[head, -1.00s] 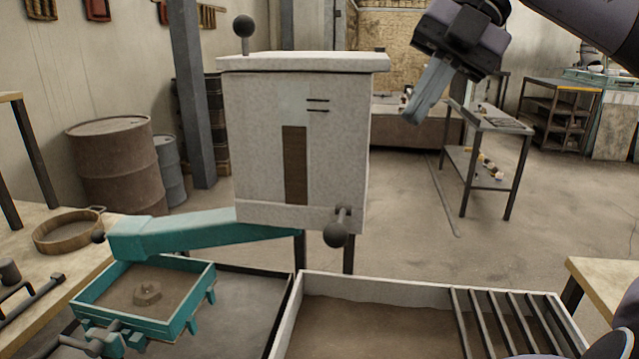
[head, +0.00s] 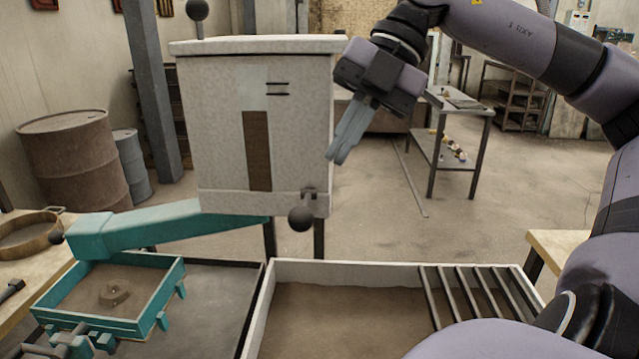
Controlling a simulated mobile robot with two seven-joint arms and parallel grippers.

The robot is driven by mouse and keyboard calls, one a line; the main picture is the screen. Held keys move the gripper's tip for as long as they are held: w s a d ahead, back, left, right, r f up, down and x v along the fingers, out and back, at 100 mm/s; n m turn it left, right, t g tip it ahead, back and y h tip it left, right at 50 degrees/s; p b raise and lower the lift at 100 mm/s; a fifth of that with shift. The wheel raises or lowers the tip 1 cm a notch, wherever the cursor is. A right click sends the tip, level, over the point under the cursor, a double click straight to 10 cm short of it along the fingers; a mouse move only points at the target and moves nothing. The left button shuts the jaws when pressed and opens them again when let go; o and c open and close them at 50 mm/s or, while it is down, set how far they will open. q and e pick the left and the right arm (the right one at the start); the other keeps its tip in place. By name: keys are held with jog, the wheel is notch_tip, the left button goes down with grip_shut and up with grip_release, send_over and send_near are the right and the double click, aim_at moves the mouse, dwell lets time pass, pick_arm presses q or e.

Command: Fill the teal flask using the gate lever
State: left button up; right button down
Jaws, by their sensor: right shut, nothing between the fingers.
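The teal flask (head: 155,329) is an open box at lower left. It holds brown sand with a small raised lump in the middle. A pale hopper (head: 225,95) with a dark level window stands at centre, and a teal chute (head: 160,225) slopes from it over the flask's back edge. A lever with a dark ball (head: 301,218) sticks out low on the hopper's front right. Another ball-topped rod (head: 197,11) rises from the lid. My right gripper (head: 338,157) is shut and empty, pointing down by the hopper's right side, above the front lever. My left gripper is not in view.
A pale-walled sand bin (head: 258,312) with dark bars on its right lies below the hopper. A wooden bench (head: 40,258) with a round sieve (head: 25,235) is at left. Rusty and blue drums stand behind. Open floor lies right of the hopper.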

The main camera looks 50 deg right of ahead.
aim_at(305, 205)
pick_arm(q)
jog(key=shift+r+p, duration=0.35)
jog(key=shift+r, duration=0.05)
pick_arm(e)
jog(key=x, duration=0.6)
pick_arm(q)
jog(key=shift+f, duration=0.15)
